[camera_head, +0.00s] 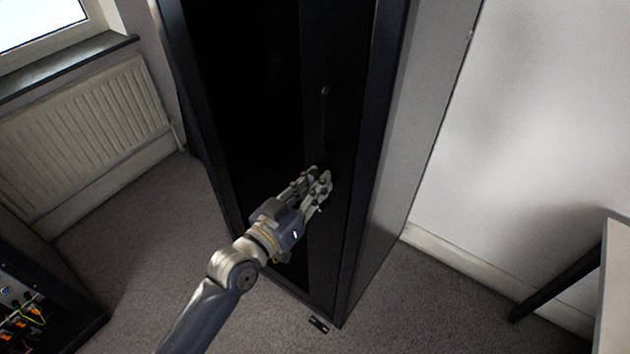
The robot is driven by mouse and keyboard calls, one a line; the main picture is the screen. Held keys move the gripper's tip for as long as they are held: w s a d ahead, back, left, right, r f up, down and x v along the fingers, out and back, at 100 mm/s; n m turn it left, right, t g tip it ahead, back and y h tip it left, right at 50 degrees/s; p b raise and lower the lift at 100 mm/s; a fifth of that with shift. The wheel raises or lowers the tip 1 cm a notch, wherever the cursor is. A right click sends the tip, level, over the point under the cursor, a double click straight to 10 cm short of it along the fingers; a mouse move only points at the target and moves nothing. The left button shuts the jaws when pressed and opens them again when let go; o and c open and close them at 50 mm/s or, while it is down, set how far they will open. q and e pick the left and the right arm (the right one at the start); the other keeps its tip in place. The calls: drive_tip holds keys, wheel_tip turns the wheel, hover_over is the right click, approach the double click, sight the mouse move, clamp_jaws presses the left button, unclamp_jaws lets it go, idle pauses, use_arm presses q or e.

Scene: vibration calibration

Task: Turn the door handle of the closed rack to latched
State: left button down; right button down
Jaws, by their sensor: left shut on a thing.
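The black rack (345,240) stands in the middle of the camera_head view with its tall dark door shut. The door handle (324,105) is a slim dark bar on the right part of the door. Its upper part shows and runs up and down, close to the door face. My left gripper (320,182) is at the door, at the lower end of the handle, and is shut on it. The fingers hide the part of the handle between them. The exact angle of the handle is hard to tell, black on black. My right gripper is out of view.
A radiator (85,125) is on the wall at left under a window. An equipment box with coloured cables (22,318) stands at lower left. A table (612,290) is at the right edge. A small dark piece (318,324) lies on the carpet before the rack.

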use_arm(q)
drive_tip(key=n+p, duration=0.1)
drive_tip(key=n, duration=0.2)
drive_tip(key=shift+r+n, duration=0.1)
drive_tip(key=shift+n, duration=0.2)
drive_tip(key=n+p, duration=0.1)
drive_tip(key=n, duration=0.2)
drive_tip(key=shift+n, duration=0.3)
drive_tip(key=n+p, duration=0.1)
drive_tip(key=n, duration=0.3)
drive_tip(key=shift+n, duration=0.3)
drive_tip(key=shift+n+p, duration=0.3)
drive_tip(key=shift+n, duration=1.7)
drive_tip(key=c, duration=1.5)
unclamp_jaws()
